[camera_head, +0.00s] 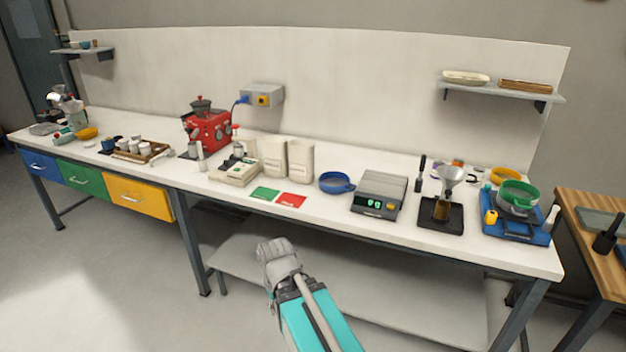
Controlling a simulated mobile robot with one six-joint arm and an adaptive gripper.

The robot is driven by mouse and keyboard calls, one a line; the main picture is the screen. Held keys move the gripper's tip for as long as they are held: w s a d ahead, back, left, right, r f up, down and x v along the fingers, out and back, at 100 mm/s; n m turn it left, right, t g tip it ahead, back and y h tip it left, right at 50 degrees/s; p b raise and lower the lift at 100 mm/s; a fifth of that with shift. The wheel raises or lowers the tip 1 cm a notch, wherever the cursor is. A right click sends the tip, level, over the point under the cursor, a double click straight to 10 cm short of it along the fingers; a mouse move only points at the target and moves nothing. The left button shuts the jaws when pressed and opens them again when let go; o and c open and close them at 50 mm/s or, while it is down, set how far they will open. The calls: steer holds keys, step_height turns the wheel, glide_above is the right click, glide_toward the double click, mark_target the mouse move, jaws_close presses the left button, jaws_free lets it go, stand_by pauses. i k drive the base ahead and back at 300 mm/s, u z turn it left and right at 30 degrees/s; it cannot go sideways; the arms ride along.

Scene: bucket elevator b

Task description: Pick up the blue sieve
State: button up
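The blue sieve (336,183) is a round, shallow piece with a short handle pointing right. It lies on the white workbench (400,236), between the standing cream bags and the grey digital scale. My gripper (275,249) is in front of the bench's front edge, to the lower left of the sieve and apart from it. The fingers are small and seen from behind, so I cannot tell whether they are open or shut. Nothing shows held in it.
A digital scale (378,193) stands close to the right of the sieve. Cream bags (299,160) stand to its left. A red card (291,200) and a green card (265,193) lie left of it. A lower shelf (400,298) runs under the bench.

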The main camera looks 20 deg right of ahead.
mark_target(331, 182)
steer(key=i, duration=1)
steer(key=z, duration=0.4)
